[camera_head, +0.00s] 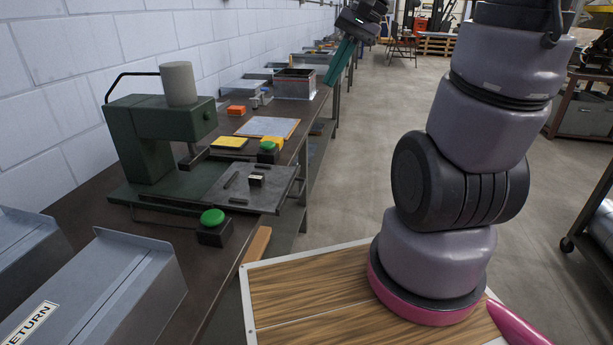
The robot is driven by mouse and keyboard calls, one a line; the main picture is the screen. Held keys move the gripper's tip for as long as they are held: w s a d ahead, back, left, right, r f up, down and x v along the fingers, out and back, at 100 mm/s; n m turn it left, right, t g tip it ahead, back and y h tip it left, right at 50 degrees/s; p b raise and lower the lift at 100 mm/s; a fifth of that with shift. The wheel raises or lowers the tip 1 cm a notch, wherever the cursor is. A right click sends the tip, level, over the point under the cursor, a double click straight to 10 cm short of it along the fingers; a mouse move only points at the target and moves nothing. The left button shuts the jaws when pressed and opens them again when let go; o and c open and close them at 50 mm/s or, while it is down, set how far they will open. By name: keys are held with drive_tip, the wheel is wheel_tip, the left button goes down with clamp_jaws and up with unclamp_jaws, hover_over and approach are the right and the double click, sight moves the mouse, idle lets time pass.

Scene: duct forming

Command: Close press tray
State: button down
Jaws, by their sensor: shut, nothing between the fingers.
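The dark green press (150,135) stands on the bench against the wall, with a grey cylinder on top. Its flat grey press tray (227,192) sticks out to the right of the press head, toward the bench's front edge. A small dark and pale block (257,180) and a thin dark bar rest on the tray. My gripper (331,80), with long teal fingers, is shut and empty. It points downward near the top middle of the view, above and beyond the tray, apart from it.
Green push buttons (212,218) and (268,147) on black boxes flank the tray. Grey sheet-metal channels (110,285) lie at the near left. The floor aisle (380,140) is clear.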

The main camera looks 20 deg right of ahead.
drive_tip(key=w+d+f+m+g+y, duration=0.1)
drive_tip(key=w+d+f+m+y, duration=0.25)
drive_tip(key=w+f, duration=0.4)
drive_tip(key=w+d+f+m+y, duration=0.2)
drive_tip(key=w+f+m+y, duration=0.25)
drive_tip(key=f, duration=0.55)
drive_tip(key=w+d+f+m+t+y, duration=0.15)
drive_tip(key=d+f+m+t, duration=0.25)
drive_tip(key=f, duration=0.6)
drive_tip(key=w+d+f+m+t+y, duration=0.1)
drive_tip(key=w+d+f+m+t, duration=0.25)
drive_tip(key=f, duration=0.65)
drive_tip(key=m, duration=0.1)
approach(262, 169)
drive_tip(key=v, duration=0.6)
drive_tip(key=shift+s+f, duration=0.15)
drive_tip(key=shift+f, duration=0.2)
drive_tip(key=shift+a, duration=0.1)
drive_tip(key=x, duration=1.6)
drive_tip(key=shift+r, duration=0.35)
